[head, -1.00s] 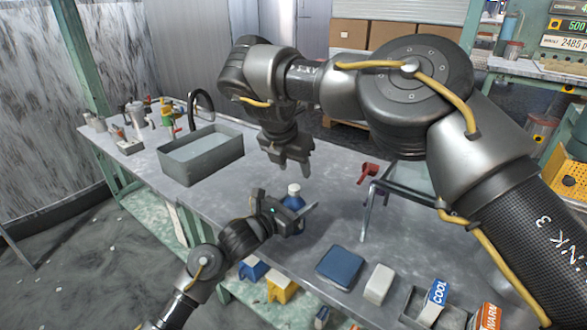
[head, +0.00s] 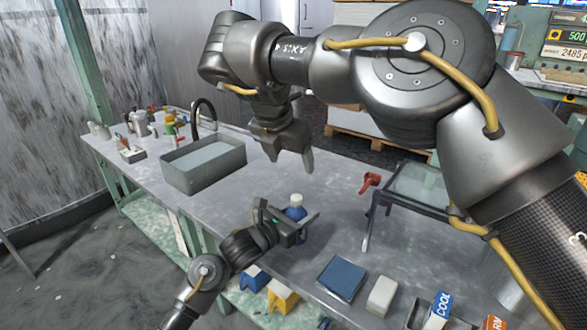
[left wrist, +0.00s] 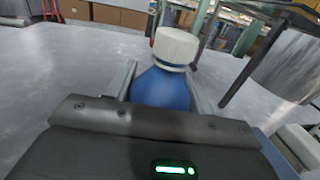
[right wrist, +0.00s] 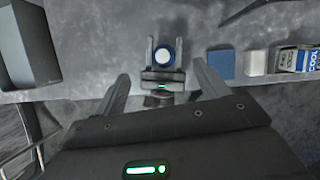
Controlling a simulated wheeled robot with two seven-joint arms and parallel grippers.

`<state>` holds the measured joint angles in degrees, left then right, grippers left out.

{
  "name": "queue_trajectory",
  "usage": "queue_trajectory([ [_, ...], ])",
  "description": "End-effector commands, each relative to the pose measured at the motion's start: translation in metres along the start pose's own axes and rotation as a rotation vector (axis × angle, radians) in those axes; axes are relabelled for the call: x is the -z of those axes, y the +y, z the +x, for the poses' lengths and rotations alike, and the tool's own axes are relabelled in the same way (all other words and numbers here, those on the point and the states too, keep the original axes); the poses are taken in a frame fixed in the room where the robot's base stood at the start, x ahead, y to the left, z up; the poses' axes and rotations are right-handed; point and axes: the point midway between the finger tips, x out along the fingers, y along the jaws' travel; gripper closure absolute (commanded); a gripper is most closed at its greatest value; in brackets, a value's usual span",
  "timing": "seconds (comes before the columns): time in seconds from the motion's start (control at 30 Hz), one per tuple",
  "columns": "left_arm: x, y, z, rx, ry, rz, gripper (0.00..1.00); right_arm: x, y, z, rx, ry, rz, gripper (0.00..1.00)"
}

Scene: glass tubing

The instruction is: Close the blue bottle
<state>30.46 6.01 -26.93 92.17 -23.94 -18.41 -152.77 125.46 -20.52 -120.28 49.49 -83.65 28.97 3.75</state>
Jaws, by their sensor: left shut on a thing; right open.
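The blue bottle (head: 296,213) stands upright on the grey table, with a white cap (head: 297,198) on its top. In the left wrist view the bottle (left wrist: 161,90) is between my left fingers, and the cap (left wrist: 175,46) looks slightly tilted. My left gripper (head: 296,228) is shut on the bottle's body. My right gripper (head: 290,158) is open and empty, above and behind the bottle, pointing down. In the right wrist view the cap (right wrist: 163,56) shows from above, beyond and between my open right fingers (right wrist: 163,90).
A grey basin (head: 203,166) with a dark tap stands at the left. A glass-topped stand (head: 418,185) and a red object (head: 370,181) are at the right. A blue pad (head: 341,277) and a white block (head: 382,296) lie near the front edge.

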Motion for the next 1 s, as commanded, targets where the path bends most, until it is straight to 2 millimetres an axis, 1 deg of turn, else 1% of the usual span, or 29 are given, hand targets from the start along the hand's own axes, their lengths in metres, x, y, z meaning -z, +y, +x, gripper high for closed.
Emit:
queue_trajectory([
  [0.03,0.0,0.0,0.0,0.0,0.0,0.0,1.0,0.0001,0.0002,-0.0053,0.0,-0.001,0.0,0.27],
  [0.13,-0.0001,0.0,0.0,0.0,0.0,0.0,1.0,0.0002,0.0001,-0.0105,0.0,0.0,0.0,0.27],
  [0.4,-0.0002,-0.0001,0.0001,0.0,0.0,0.0,1.0,0.0003,-0.0001,-0.0118,0.0,0.001,0.0,0.27],
  [0.43,-0.0002,-0.0001,0.0001,0.0,0.0,0.0,0.46,0.0003,-0.0001,-0.0118,0.0,0.001,0.0,0.27],
  [0.6,-0.0003,-0.0001,0.0001,0.0,-0.001,0.0,0.24,0.0003,-0.0001,-0.0117,0.0,0.001,0.0,0.27],
  [0.63,-0.0003,-0.0001,0.0001,0.0,-0.001,0.0,0.22,0.0003,-0.0001,-0.0117,0.0,0.001,0.0,0.27],
  [0.87,-0.0003,-0.0001,-0.0001,0.0,-0.001,0.0,0.22,0.0002,-0.0001,-0.0117,0.0,0.001,0.0,0.27],
  [1.0,-0.0002,0.0004,-0.008,-0.001,0.0,0.001,0.22,-0.0002,-0.0001,-0.0125,0.0,0.001,0.0,0.27],
])
